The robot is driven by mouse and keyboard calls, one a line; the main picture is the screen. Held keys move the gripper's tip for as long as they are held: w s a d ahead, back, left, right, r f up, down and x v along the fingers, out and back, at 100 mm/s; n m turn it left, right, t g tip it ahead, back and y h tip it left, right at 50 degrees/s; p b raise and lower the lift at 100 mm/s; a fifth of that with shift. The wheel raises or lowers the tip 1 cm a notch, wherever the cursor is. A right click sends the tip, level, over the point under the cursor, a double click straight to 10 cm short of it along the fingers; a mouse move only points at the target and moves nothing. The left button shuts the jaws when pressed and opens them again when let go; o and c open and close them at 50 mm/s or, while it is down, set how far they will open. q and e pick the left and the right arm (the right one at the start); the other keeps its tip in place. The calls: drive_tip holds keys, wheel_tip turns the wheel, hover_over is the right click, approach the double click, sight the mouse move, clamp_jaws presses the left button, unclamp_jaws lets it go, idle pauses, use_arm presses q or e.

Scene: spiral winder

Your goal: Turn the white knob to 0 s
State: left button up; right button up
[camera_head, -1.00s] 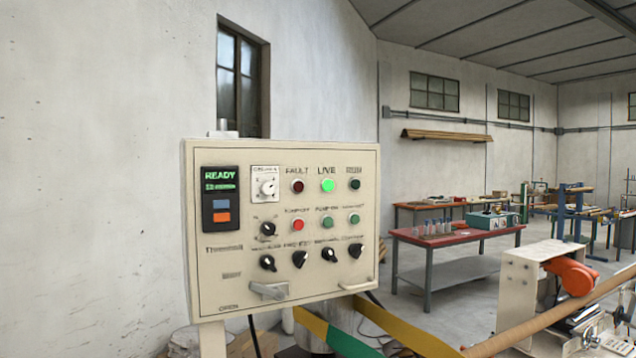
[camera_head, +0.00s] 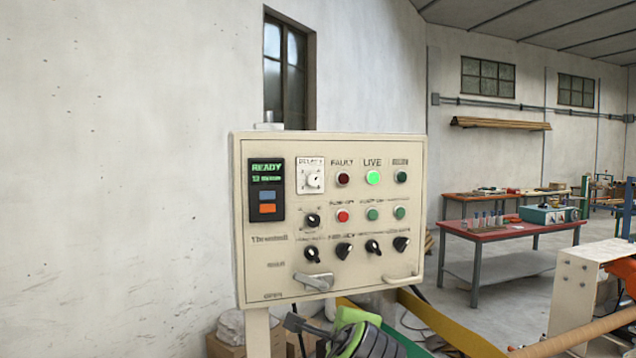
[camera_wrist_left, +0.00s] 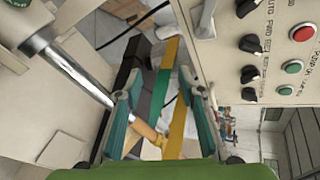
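The white knob (camera_head: 311,179) sits on a white square plate near the top left of the beige control panel (camera_head: 260,225), right of the display that reads READY. Its setting is too small to read. My left gripper shows at the bottom of the head view (camera_head: 345,335), below the panel and well apart from the knob. In the left wrist view its two fingers (camera_wrist_left: 163,115) are spread with nothing held between them. That view shows black knobs and lit-colour buttons of the panel on the right, but not the white knob. My right gripper is in no view.
Black knobs, buttons and lamps crowd the panel around the white knob. A grey lever handle (camera_head: 313,281) and a pale handle (camera_head: 403,278) stick out along its lower edge. Yellow and green bands run below. A red-topped table (camera_head: 490,229) stands behind right.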

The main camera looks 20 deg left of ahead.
use_arm(q)
wheel_tip(320, 180, up, 14)
drive_tip(key=w+m+t+y, duration=0.1)
drive_tip(key=m+t+y, duration=0.2)
drive_tip(key=y, duration=0.2)
approach(314, 181)
drive_tip(key=p+x, duration=0.7)
drive_tip(key=shift+w+a+r, duration=0.15)
drive_tip(key=shift+w, duration=0.05)
drive_tip(key=shift+w+a, duration=0.25)
drive_tip(key=shift+w, duration=0.15)
clamp_jaws()
